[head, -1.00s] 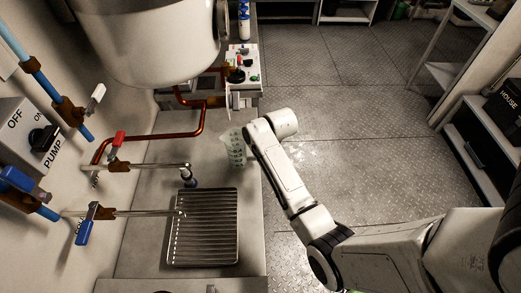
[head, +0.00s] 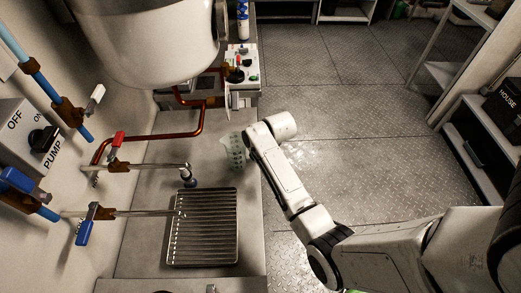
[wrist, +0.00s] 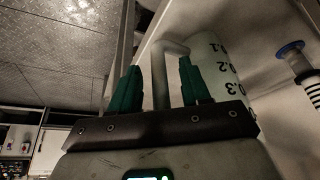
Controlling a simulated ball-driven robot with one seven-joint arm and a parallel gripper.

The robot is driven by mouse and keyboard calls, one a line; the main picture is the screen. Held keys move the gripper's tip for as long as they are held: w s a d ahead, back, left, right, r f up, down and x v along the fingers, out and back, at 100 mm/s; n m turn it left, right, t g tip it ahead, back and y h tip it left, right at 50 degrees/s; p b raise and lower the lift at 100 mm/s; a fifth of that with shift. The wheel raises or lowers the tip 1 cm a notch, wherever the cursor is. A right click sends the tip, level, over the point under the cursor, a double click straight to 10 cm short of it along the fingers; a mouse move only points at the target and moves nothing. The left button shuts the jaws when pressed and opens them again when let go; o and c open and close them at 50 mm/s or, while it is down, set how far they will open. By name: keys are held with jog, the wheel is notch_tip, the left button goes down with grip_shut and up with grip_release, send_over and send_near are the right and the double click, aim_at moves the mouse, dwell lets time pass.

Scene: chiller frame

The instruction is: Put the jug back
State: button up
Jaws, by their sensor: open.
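The jug (head: 232,152) is a translucent white measuring jug with dark markings. In the head view it is near the right edge of the steel counter, just left of my arm's end. In the wrist view the jug (wrist: 232,80) shows its scale numbers at the upper right. Its pale handle (wrist: 160,80) lies between the two green fingers of my gripper (wrist: 159,65). The fingers are open, with visible gaps to the handle on both sides. In the head view my arm hides the fingers.
A slatted drain grate (head: 205,228) lies on the counter (head: 140,245). A tap with a dark nozzle (head: 190,181) reaches over the counter left of the jug. A red copper pipe (head: 150,137) and a large white vessel (head: 145,40) are behind. Open floor is at the right.

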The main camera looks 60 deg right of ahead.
jog(key=v, duration=1.2)
jog(key=s+a+f+n+g, duration=0.1)
jog(key=s+a+f, duration=0.1)
jog(key=s+a, duration=0.6)
jog(key=s+a+f+n+g+y, duration=0.1)
jog(key=s+a+f+g, duration=0.1)
jog(key=s+a, duration=0.7)
jog(key=shift+s+f, duration=0.4)
jog(key=shift+s, duration=0.55)
